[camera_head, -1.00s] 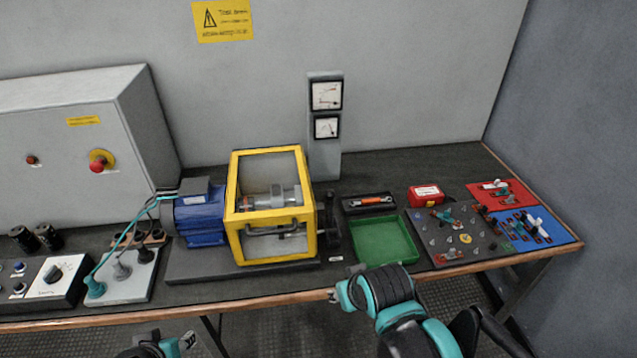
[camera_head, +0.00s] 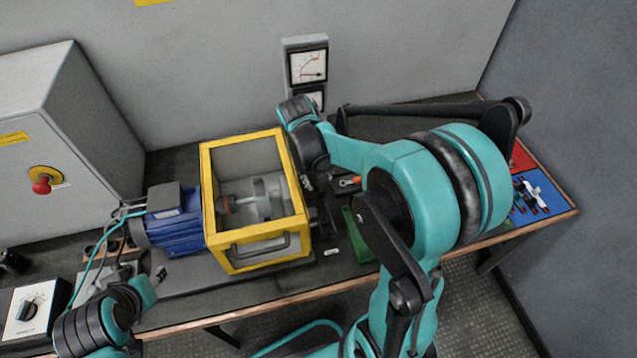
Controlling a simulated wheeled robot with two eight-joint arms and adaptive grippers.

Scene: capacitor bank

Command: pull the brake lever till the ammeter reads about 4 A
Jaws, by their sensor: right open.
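The meter post (camera_head: 291,44) stands at the back with two white dial meters. The upper meter (camera_head: 308,66) faces me, but its scale is too small to read; the lower meter (camera_head: 313,98) is partly covered by my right arm. I cannot tell which is the ammeter. Dark parts at the right side of the yellow-framed cage (camera_head: 250,235) seem to include the brake lever (camera_head: 325,222), mostly hidden by my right arm. My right gripper (camera_head: 308,184) is open, pointing down beside the cage; contact cannot be told. My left gripper (camera_head: 160,274) is low left, before the motor, its jaws unclear.
The blue motor (camera_head: 178,232) is left of the cage. The green tray (camera_head: 357,240) and the blue panel (camera_head: 535,192) are partly covered by my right arm. The bench's front edge is clear mid-picture.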

